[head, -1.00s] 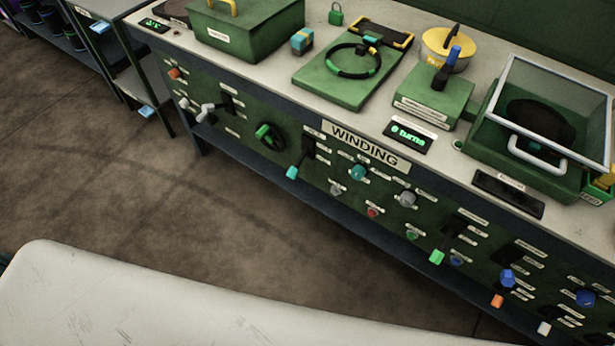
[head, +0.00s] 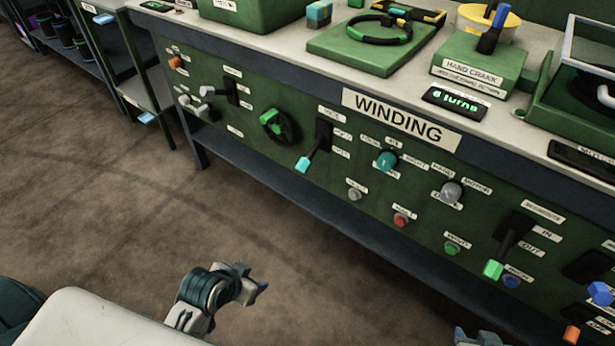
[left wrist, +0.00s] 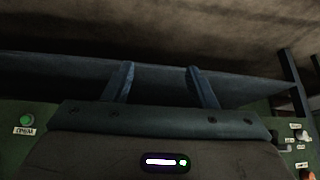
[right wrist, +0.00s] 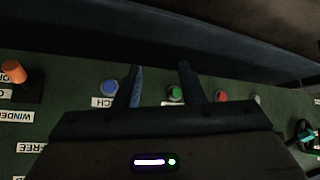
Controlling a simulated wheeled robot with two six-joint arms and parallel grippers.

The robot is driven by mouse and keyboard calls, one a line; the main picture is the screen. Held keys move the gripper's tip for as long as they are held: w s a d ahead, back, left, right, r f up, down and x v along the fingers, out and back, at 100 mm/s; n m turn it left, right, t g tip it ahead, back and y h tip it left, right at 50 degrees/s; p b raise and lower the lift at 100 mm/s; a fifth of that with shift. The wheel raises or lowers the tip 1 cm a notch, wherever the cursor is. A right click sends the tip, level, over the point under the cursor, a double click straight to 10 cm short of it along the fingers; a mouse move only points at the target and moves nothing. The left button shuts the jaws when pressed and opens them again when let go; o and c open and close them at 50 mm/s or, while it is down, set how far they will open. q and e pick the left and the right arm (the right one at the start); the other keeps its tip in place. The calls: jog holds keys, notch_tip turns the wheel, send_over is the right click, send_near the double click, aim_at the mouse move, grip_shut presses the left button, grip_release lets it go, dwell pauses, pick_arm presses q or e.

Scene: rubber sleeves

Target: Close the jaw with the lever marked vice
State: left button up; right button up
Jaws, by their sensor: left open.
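The vice lever (head: 313,150) is a black lever with a teal tip on the green front panel. The small label above its dark slot seems to read VICE, and the tip points down and left. I cannot tell for certain which part on the bench is the jaw. My left gripper (head: 258,287) is in front of the panel, below and left of the lever and apart from it. Its two fingers stand apart and empty in the left wrist view (left wrist: 162,82). My right gripper (right wrist: 160,80) has its fingers apart near the panel buttons; only a bit shows at the head view's bottom edge.
The panel holds a black handwheel (head: 280,127) left of the lever, a teal knob (head: 386,160) right of it, and a green-tipped lever (head: 507,248). A WINDING sign (head: 400,120) is above. A dark blue shelf (head: 345,213) runs below. The floor before it is clear.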

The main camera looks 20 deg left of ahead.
pick_arm(q)
jog(key=w+d+r+m+t+h, duration=0.2)
jog(key=w+d+r+t, duration=0.1)
jog(key=w, duration=0.3)
pick_arm(e)
jog(key=w+a+r+t+y+b, duration=0.1)
jog(key=w+r+t, duration=0.25)
jog(key=r, duration=0.35)
jog(key=w+a+r+t, duration=0.1)
jog(key=w+r+t, duration=0.1)
jog(key=r+t, duration=0.45)
pick_arm(q)
jog(key=t+h, duration=0.1)
jog(key=t, duration=0.7)
send_near(305, 163)
jog(key=x, duration=1.2)
jog(key=shift+a+f, duration=0.2)
jog(key=shift+f, duration=0.2)
pick_arm(e)
notch_tip(305, 163, up, 14)
jog(key=s+t+y, duration=0.1)
jog(key=s+t, duration=0.2)
jog(key=t, duration=0.4)
jog(key=shift+a, duration=0.15)
jog(key=shift+r, duration=0.1)
